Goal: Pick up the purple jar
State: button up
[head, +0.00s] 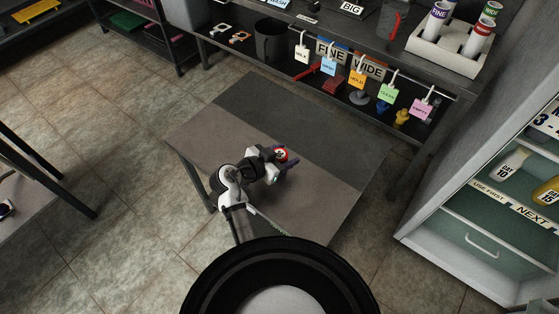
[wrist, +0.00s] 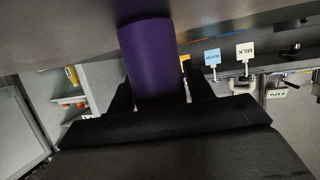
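The purple jar (wrist: 152,55) shows in the wrist view as a plain purple cylinder between the two dark fingers of my gripper (wrist: 158,90). A finger stands close along each side of it, and I cannot tell whether they press on it. Its far end meets the grey surface at the top of that view. In the head view my gripper (head: 291,165) is low over the table. A small red and white round top (head: 281,154) shows by the fingers, and the jar's side is mostly hidden there.
The table (head: 235,125) is otherwise bare. A shelf behind it carries a dark bin (head: 270,42), hanging coloured tags and a white rack (head: 445,48) of labelled jars. An open cabinet (head: 480,235) with bottles stands at the right. Tiled floor is free at the left.

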jog(key=c, duration=0.7)
